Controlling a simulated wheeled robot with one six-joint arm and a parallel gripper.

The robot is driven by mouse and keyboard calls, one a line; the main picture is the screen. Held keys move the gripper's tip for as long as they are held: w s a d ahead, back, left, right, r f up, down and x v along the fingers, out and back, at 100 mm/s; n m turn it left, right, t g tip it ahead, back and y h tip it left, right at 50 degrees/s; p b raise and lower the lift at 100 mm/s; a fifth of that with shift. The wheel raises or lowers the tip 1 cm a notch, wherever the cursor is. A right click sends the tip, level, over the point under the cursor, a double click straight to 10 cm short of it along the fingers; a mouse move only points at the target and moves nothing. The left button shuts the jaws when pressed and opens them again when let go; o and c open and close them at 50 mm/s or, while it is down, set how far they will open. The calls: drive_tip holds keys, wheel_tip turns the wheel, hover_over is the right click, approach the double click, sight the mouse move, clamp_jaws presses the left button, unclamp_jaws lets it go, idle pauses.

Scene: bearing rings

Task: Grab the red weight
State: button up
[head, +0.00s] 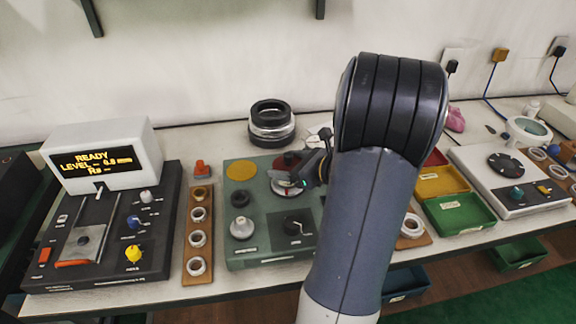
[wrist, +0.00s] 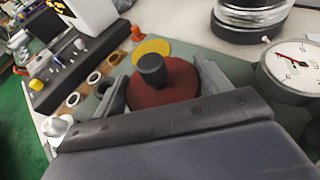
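The red weight is a dark red disc (wrist: 180,80) with a dark grey knob (wrist: 152,69) on top in the wrist view. In the head view only part of the red disc (head: 284,159) shows behind my gripper (head: 300,178), on the grey-green station. In the wrist view my gripper (wrist: 160,82) is open, with one finger on each side of the red weight. The fingers look close to its edge, but I cannot tell whether they touch it. The disc's near edge is hidden by my gripper's body.
A yellow disc (head: 241,170) lies on the green station (head: 268,250), with knobs in front. A wooden strip with rings (head: 198,238) and a black control unit (head: 105,220) stand left. A round dial gauge (wrist: 295,65) and a dark-and-silver ring stack (head: 271,122) are close by.

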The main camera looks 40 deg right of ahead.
drive_tip(key=c, duration=0.9)
drive_tip(key=shift+r, duration=0.15)
